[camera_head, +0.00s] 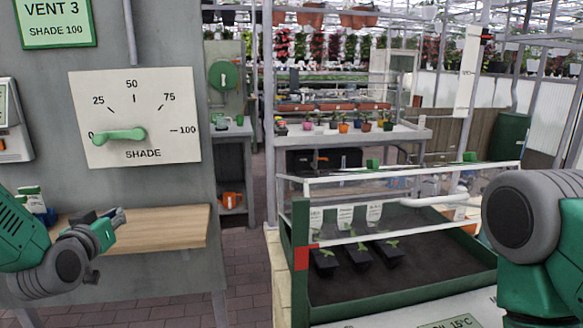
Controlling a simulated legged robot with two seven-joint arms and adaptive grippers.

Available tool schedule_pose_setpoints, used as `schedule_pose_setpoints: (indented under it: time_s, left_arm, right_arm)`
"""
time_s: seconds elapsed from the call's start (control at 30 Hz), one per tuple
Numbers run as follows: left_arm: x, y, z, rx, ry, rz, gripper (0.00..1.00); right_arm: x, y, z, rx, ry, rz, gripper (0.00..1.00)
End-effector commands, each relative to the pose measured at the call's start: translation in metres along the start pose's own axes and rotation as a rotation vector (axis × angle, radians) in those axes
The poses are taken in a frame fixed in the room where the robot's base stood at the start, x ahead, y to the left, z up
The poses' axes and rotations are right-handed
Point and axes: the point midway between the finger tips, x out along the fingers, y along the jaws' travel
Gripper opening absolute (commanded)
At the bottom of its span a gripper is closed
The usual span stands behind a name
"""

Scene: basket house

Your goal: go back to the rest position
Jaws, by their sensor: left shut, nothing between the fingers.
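My left gripper (118,219) is at the left, shut and empty, in front of the wooden shelf (160,230) on the grey panel. It is below the shade dial (136,116) and apart from it. The dial's green handle (118,134) lies level with its end at the 0 mark. My right arm (540,240) comes in at the right edge. Its gripper is not in view.
A green-edged tray (400,306) of dark soil with several black seedling pots (358,254) and white labels stands at the right, under a white rail. A bench (350,136) with potted plants is behind. Brick floor (245,290) shows between panel and tray.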

Motion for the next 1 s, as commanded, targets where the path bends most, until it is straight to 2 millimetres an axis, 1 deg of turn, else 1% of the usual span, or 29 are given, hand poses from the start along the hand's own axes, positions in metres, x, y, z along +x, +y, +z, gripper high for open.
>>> schedule_pose_setpoints:
  time_s: [0.03,0.07,0.1,0.17,0.2,0.27,0.3,0.37,0.4,0.47,0.5,0.57,0.6,0.7,0.73,0.8,0.87,0.9,1.0]
  left_arm:
    - [-0.01,0.009,0.04,0.02,-0.097,0.016,0.0]
    - [-0.017,0.013,0.063,0.029,-0.153,0.024,0.0]
    - [-0.028,0.018,0.091,0.039,-0.226,0.032,0.0]
    - [-0.047,0.025,0.133,0.056,-0.336,0.045,0.0]
    - [-0.062,0.028,0.16,0.068,-0.409,0.052,0.0]
    - [-0.087,0.031,0.199,0.084,-0.522,0.061,0.0]
    - [-0.105,0.033,0.224,0.095,-0.596,0.066,0.0]
    - [-0.136,0.034,0.259,0.114,-0.709,0.071,0.0]
    - [-0.158,0.034,0.28,0.127,-0.785,0.073,0.0]
    - [-0.193,0.034,0.31,0.146,-0.898,0.075,0.0]
    - [-0.217,0.032,0.327,0.16,-0.972,0.076,0.0]
    - [-0.253,0.03,0.349,0.18,-1.077,0.075,0.0]
    - [-0.276,0.028,0.36,0.192,-1.14,0.072,0.0]
    - [-0.323,0.023,0.38,0.219,-1.27,0.066,0.0]
    - [-0.334,0.021,0.384,0.226,-1.302,0.065,0.0]
    - [-0.354,0.019,0.389,0.238,-1.355,0.061,0.0]
    - [-0.365,0.017,0.392,0.244,-1.385,0.059,0.0]
    - [-0.369,0.016,0.393,0.246,-1.397,0.057,0.0]
    - [-0.371,0.016,0.393,0.247,-1.401,0.057,0.0]
  right_arm:
    - [0.0,0.0,0.0,0.0,0.0,0.0,0.0]
    - [0.0,0.0,0.0,0.0,0.0,0.0,0.0]
    - [0.0,0.0,0.0,0.0,0.0,0.0,0.0]
    - [0.0,0.0,0.0,0.0,0.0,0.0,0.0]
    - [0.0,0.0,0.0,0.0,0.0,0.0,0.0]
    - [0.0,0.0,0.0,0.0,0.0,0.0,0.0]
    - [0.0,0.0,0.0,0.0,0.0,0.0,0.0]
    - [0.0,0.0,0.0,0.0,0.0,0.0,0.0]
    - [0.0,0.0,0.0,0.0,0.0,0.0,0.0]
    - [0.0,0.0,0.0,0.0,0.0,0.0,0.0]
    - [0.0,0.0,0.0,0.0,0.0,0.0,0.0]
    - [0.0,0.0,0.0,0.0,0.0,0.0,0.0]
    - [0.0,0.0,0.0,0.0,0.0,0.0,0.0]
    - [0.0,0.0,0.0,0.0,0.0,0.0,0.0]
    - [0.0,0.0,0.0,0.0,0.0,0.0,0.0]
    - [0.0,0.0,0.0,0.0,0.0,0.0,0.0]
    - [0.0,0.0,0.0,0.0,0.0,0.0,0.0]
    - [0.0,0.0,0.0,0.0,0.0,0.0,0.0]
    - [0.0,0.0,0.0,0.0,0.0,0.0,0.0]
